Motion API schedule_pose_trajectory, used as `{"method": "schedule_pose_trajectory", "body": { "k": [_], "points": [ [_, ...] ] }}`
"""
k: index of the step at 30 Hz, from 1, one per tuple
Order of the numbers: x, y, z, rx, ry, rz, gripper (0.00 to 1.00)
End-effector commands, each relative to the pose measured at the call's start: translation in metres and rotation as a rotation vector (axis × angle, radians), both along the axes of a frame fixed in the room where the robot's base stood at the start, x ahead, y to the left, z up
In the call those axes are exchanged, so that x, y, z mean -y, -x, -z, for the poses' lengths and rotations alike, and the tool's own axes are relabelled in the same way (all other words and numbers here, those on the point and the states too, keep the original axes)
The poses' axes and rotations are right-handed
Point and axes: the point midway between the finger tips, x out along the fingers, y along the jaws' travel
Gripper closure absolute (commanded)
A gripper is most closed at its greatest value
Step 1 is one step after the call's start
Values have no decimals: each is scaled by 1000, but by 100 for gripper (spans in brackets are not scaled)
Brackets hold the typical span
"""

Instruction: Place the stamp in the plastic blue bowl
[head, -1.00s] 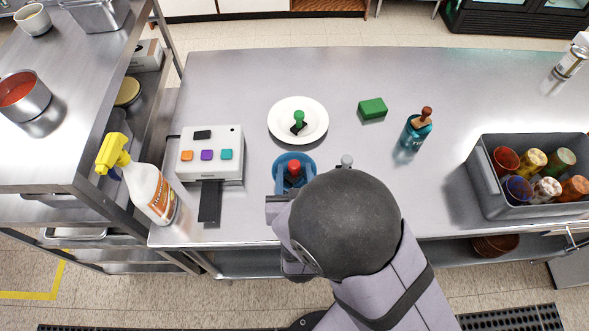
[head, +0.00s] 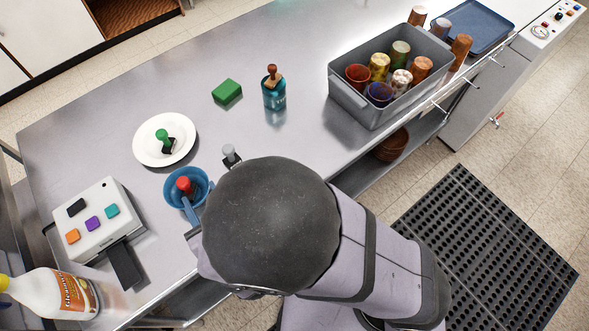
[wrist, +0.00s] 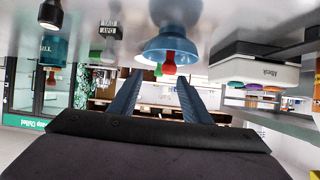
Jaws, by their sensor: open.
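A red-handled stamp (head: 184,185) stands in the blue bowl (head: 205,181). In the wrist view the bowl (wrist: 172,43) is at the top, with the red handle (wrist: 169,66) showing below its rim. My gripper (wrist: 160,80) is open, its two blue fingers apart with nothing held between them, and it is close to the bowl. In the head view my arm hides most of the gripper. A green-handled stamp (head: 162,136) stands on a white plate (head: 184,153). A grey-handled stamp (head: 229,152) stands on the counter right of the bowl.
A green block (head: 227,91) lies nearby. A grey bin (head: 350,101) of cups is at the right. The counter's far side is clear.

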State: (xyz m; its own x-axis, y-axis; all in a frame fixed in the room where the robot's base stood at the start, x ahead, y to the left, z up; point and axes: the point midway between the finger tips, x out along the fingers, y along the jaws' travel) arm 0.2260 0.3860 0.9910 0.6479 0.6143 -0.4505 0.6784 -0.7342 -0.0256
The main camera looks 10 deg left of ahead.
Motion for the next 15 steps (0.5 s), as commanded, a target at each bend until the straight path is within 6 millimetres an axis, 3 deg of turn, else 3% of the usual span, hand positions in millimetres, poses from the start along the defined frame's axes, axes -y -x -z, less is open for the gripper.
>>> {"method": "schedule_pose_trajectory", "body": {
  "k": [5, 8, 15],
  "points": [
    [25, -45, 11, -160, 53, 98, 56],
    [49, -71, 17, -271, 93, 157, 56],
    [136, -113, 19, -521, 192, 289, 56]
  ]
}}
